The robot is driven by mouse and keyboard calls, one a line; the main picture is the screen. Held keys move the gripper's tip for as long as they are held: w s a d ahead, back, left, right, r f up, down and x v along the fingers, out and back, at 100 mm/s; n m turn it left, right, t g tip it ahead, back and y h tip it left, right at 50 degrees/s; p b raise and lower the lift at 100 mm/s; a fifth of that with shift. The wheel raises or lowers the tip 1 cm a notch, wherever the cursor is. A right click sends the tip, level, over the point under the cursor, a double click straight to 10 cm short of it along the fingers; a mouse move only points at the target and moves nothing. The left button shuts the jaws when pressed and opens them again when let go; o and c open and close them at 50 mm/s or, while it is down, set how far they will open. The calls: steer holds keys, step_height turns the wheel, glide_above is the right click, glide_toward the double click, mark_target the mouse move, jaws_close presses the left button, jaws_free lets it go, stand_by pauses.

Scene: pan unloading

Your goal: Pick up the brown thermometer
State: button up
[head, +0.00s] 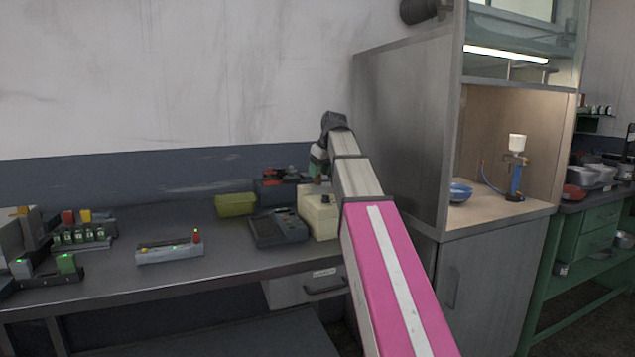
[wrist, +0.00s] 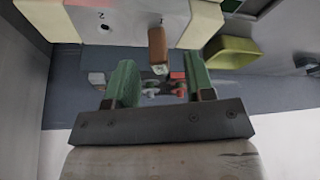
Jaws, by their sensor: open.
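A small brown block-shaped thing (wrist: 157,45), which appears to be the brown thermometer, shows in the wrist view against the cream box (wrist: 120,22). It has a pale end and lies ahead of the gap between my fingers. My gripper (wrist: 159,72) is open, its two green fingers apart with nothing held between them. In the head view my gripper (head: 318,162) is above the cream box (head: 320,220).
A yellow-green bin (head: 235,205) and a dark grey device (head: 277,228) stand left of the cream box. The bin also shows in the wrist view (wrist: 233,52). A tall grey cabinet (head: 402,130) stands close on the right. The bench front (head: 225,262) has bare room.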

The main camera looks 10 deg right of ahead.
steer(key=shift+x, duration=1.4)
jaws_close()
steer(key=shift+r, duration=0.1)
